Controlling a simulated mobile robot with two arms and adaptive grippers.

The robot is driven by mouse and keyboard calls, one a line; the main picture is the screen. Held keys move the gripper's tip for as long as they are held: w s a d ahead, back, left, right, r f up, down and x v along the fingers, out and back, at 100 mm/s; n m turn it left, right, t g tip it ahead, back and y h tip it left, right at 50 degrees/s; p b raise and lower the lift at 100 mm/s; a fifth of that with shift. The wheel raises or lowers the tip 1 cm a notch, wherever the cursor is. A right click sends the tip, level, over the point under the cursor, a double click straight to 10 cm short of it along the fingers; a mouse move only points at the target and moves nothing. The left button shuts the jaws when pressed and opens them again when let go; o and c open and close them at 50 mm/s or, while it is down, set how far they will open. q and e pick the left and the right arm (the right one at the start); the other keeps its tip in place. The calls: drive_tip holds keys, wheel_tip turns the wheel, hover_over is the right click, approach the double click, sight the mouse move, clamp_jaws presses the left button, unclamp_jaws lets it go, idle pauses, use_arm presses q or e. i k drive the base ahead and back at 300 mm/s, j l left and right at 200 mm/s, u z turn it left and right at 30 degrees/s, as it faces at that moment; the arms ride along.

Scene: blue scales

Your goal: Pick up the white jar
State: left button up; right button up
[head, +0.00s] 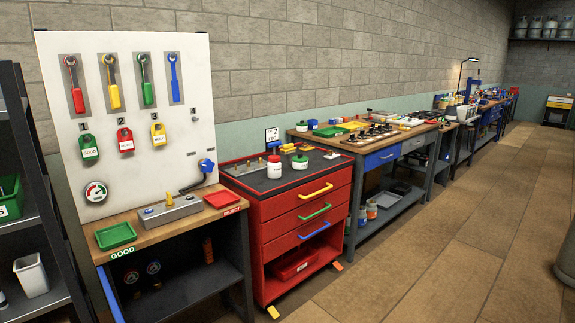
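A white jar with a red lid (274,167) stands upright on the dark top of the red drawer cabinet (262,207). A shorter pale jar with a green lid (300,162) stands just to its right on the same top. Neither of my grippers is in view.
A white tool board (67,153) stands left, above a bench with a green tray (115,236), a red tray (221,199) and a grey device (168,211). Workbenches (380,160) line the wall beyond.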

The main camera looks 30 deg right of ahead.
sight(274, 168)
drive_tip(key=i+l, duration=0.15)
drive_tip(key=l, duration=0.2)
drive_tip(key=i+l+z, duration=0.15)
drive_tip(key=l, duration=0.25)
drive_tip(key=i+l, duration=0.25)
drive_tip(key=i+l+z, duration=0.1)
drive_tip(key=l, duration=0.35)
drive_tip(key=i, duration=0.05)
